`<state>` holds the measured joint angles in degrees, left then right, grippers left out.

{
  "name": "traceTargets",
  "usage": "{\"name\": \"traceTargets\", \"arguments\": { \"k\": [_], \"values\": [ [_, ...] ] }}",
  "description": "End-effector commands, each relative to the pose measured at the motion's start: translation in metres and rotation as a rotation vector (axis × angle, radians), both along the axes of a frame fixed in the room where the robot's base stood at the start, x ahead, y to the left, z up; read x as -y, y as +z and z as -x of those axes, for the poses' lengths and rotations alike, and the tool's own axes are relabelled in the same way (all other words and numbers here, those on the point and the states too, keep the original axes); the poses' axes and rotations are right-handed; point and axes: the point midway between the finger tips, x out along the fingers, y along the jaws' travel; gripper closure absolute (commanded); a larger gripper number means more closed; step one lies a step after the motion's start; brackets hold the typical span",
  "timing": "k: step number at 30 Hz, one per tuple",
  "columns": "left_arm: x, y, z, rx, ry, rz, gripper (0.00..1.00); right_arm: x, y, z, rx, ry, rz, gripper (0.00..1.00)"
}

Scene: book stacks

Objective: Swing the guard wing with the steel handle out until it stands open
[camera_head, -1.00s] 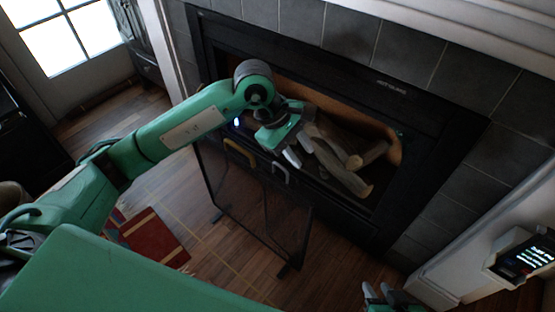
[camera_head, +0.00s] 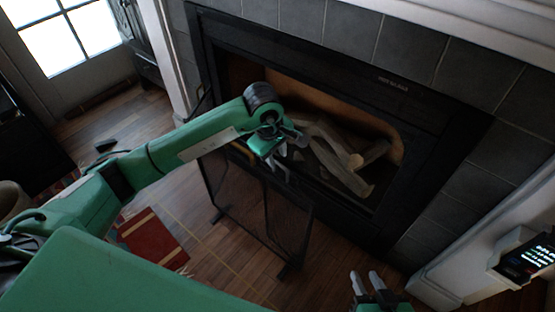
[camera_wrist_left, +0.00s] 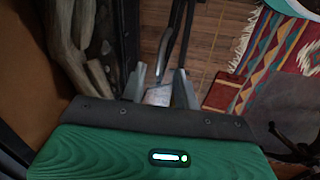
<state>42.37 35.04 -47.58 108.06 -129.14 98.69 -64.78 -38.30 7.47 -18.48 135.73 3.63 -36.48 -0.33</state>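The dark mesh fire guard stands in front of the fireplace. Its right wing (camera_head: 288,228) is on the same side as the steel handle, and its left wing (camera_head: 232,195) is beside it. The steel handle (camera_wrist_left: 158,95) shows in the left wrist view between my left gripper's fingers (camera_wrist_left: 162,88), which are apart; contact cannot be told. In the head view my left gripper (camera_head: 284,162) is at the guard's top edge and largely covers that handle. A brass-coloured handle (camera_head: 241,152) is just left of it. My right gripper (camera_head: 367,282) is open and empty at the bottom.
The firebox with logs (camera_head: 345,165) lies right behind the guard. Wooden floor (camera_head: 225,260) is clear in front of it. A red patterned rug (camera_head: 152,238) lies to the left. A lit display (camera_head: 525,258) is at the right edge.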

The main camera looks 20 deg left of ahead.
Motion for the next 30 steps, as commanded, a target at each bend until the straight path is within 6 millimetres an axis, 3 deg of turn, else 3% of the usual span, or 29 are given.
{"name": "traceTargets", "arguments": {
  "k": [6, 16, 21, 30],
  "values": [
    [0.002, -0.021, -0.004, 0.0, 0.001, 0.0, 0.69, -0.005, 0.001, -0.001, 0.034, 0.003, -0.023, 0.69],
    [0.002, -0.023, -0.004, 0.001, 0.0, 0.0, 0.69, -0.006, 0.001, -0.001, 0.039, 0.003, -0.027, 0.69],
    [0.002, -0.023, -0.004, 0.001, 0.0, 0.0, 1.0, -0.006, 0.001, 0.0, 0.039, 0.004, -0.026, 0.69],
    [0.002, -0.023, -0.005, 0.001, -0.004, 0.0, 1.0, -0.007, 0.0, 0.0, 0.04, 0.003, -0.027, 0.69]
  ]
}}
